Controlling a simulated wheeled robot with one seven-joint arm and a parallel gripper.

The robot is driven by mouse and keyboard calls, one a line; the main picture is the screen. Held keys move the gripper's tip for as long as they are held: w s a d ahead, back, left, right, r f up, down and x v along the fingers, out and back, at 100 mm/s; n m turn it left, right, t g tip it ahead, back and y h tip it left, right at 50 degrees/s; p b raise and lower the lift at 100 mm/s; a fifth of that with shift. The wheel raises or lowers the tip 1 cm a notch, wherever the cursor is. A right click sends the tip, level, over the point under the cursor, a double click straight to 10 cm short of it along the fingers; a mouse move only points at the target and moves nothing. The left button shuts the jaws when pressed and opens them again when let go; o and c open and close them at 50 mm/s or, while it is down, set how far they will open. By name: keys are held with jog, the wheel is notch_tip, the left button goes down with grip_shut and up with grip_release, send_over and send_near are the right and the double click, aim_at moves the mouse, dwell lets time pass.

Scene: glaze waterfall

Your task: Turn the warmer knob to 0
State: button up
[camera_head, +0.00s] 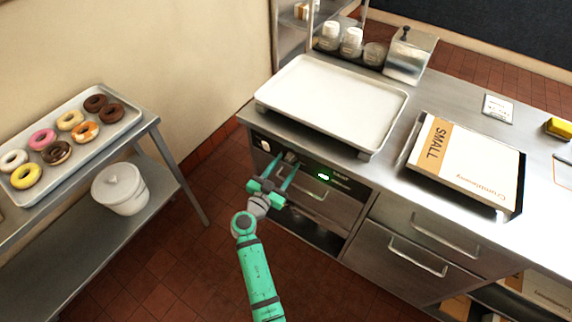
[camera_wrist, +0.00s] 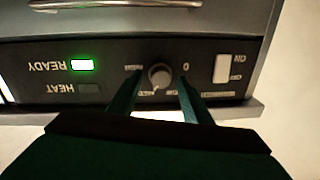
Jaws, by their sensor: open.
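The warmer knob (camera_wrist: 160,75) is a small round grey knob on a dark control panel (camera_wrist: 215,52), seen upside down in the wrist view. Printed marks surround it, with a 0 to its right in that view. I cannot clearly tell where its pointer stands. My gripper (camera_wrist: 158,82) is open, with one green finger on each side of the knob; contact is not visible. In the head view my gripper (camera_head: 284,163) reaches the panel on the counter's left front, and the knob is mostly hidden by the fingers.
A lit green READY light (camera_wrist: 82,65), a dark HEAT light (camera_wrist: 89,89) and a white switch (camera_wrist: 222,68) flank the knob. A drawer handle (camera_head: 309,186) sits below the panel. A white tray (camera_head: 335,100) and a box (camera_head: 465,163) lie on the counter above.

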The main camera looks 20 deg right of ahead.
jog(key=shift+w+d, duration=0.2)
jog(key=c, duration=1.1)
jog(key=shift+o, duration=0.2)
